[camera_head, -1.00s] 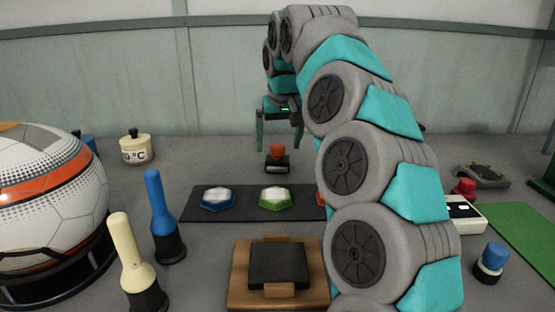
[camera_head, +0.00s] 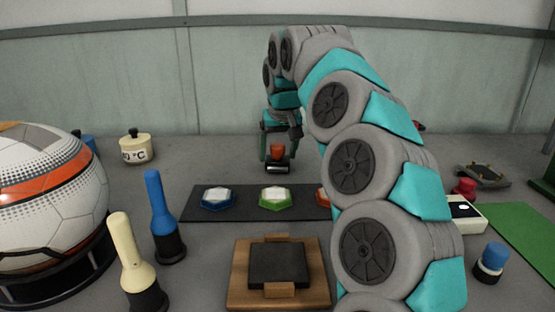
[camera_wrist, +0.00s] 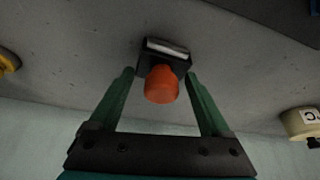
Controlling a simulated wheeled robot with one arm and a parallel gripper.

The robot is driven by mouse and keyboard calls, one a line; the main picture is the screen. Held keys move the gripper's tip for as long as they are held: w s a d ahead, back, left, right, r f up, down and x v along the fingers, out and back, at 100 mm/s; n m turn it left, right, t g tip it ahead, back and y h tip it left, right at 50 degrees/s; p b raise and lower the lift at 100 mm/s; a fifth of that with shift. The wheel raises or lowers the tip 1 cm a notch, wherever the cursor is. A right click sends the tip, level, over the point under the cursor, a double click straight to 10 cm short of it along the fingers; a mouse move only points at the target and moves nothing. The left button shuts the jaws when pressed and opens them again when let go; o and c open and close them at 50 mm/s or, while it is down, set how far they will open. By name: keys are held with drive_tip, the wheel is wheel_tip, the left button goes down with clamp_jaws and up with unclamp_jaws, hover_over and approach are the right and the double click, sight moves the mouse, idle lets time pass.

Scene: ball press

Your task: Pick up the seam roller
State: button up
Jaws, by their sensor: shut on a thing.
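The seam roller (camera_head: 278,168) has an orange knob, a dark body and a shiny metal roller. It stands on the grey table behind the black mat, and no gap under it shows. My gripper (camera_head: 276,157) is down around it, its green fingers on either side, shut on the roller. In the wrist view the seam roller (camera_wrist: 162,85) sits between the two fingertips of my gripper (camera_wrist: 159,74), its orange knob toward the camera.
A black mat (camera_head: 191,207) with several coloured hexagonal pieces lies in front of the roller. A wooden press board (camera_head: 238,290), blue and cream handled tools (camera_head: 161,205), and a large ball (camera_head: 45,200) stand nearer. A cream pot (camera_head: 137,149) is back left.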

sight(279, 147)
drive_tip(key=c, duration=0.5)
drive_tip(key=shift+r, duration=0.15)
drive_tip(key=shift+r, duration=1.6)
drive_tip(key=shift+s+d+b, duration=0.2)
drive_tip(key=shift+s+b, duration=0.55)
drive_tip(key=shift+s, duration=0.15)
drive_tip(key=s+d+b, duration=0.1)
drive_tip(key=s, duration=0.3)
drive_tip(key=s+r+b, duration=0.1)
drive_tip(key=s+b, duration=0.1)
drive_tip(key=s, duration=0.3)
drive_tip(key=s+d+b, duration=0.1)
drive_tip(key=s+b, duration=0.1)
drive_tip(key=s, duration=0.3)
drive_tip(key=shift+d+r, duration=0.25)
drive_tip(key=shift+d, duration=0.1)
drive_tip(key=o, duration=1)
clamp_jaws()
